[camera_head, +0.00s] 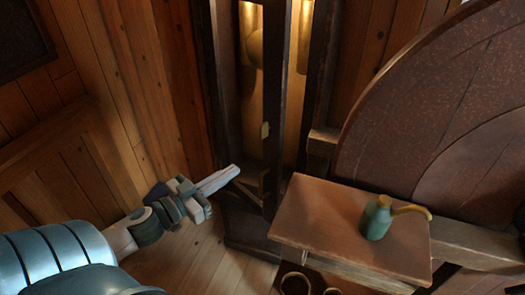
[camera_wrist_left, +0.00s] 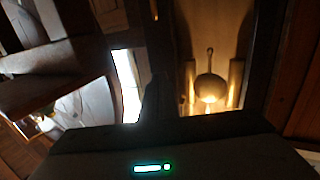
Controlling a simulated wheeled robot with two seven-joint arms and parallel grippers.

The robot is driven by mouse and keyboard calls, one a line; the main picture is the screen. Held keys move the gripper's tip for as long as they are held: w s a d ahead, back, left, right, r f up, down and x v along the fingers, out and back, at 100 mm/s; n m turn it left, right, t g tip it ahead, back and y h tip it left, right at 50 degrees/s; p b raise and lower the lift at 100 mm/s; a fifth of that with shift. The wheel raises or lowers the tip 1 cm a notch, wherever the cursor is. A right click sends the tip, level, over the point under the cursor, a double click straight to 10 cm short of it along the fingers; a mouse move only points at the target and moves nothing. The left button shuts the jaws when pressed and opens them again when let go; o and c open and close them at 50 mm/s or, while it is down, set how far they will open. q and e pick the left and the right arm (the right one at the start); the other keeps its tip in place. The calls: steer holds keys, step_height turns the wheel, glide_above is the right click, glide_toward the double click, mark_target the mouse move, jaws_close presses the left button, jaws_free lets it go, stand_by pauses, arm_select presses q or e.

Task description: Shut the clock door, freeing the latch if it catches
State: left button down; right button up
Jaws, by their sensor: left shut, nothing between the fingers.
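The tall dark clock case (camera_head: 221,100) stands against the plank wall, lit warm inside, with a pale round bob and brass showing. The clock door (camera_head: 276,100) is a dark narrow frame that appears ajar, its free edge standing out in front of the opening. A small brass piece (camera_head: 265,131), perhaps the latch, sits on that edge; its exact state is unclear. My left gripper (camera_head: 234,170) is shut and empty, its tips close to the lower door; contact cannot be told. In the left wrist view, the round bob (camera_wrist_left: 210,88) hangs between brass cylinders. My right gripper is not in view.
A small wooden table (camera_head: 320,215) stands right of the clock's foot, bearing a green oil can (camera_head: 377,222) with a curved brass spout. A large round reddish-brown wooden piece (camera_head: 430,120) fills the right side. Plank floor is bare left of the clock.

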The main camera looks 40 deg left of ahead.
arm_select(q)
steer(key=p, duration=0.4)
glide_toward(273, 147)
steer(key=x, duration=0.4)
steer(key=shift+w+a+r, duration=0.1)
steer(key=shift+w+a, duration=0.1)
steer(key=shift+w, duration=0.1)
steer(key=shift+p+x, duration=0.35)
steer(key=shift+x, duration=0.6)
steer(key=shift+w+d+y+p, duration=0.1)
steer(key=shift+w+y+p, duration=0.2)
steer(key=shift+w, duration=0.2)
steer(key=w+n+y, duration=0.1)
steer(key=w, duration=0.1)
steer(key=w+d+n+y+p, duration=0.1)
steer(key=w+y, duration=0.1)
steer(key=w, duration=0.1)
steer(key=shift+w+d+n+y, duration=0.1)
steer(key=shift+w+n+y, duration=0.05)
steer(key=shift+n+y, duration=0.15)
steer(key=w+n+y+b, duration=0.2)
steer(key=w+y+b, duration=0.1)
steer(key=w, duration=0.4)
steer(key=shift+r+n+y, duration=0.15)
steer(key=shift+n+y, duration=0.25)
steer(key=shift+y, duration=0.2)
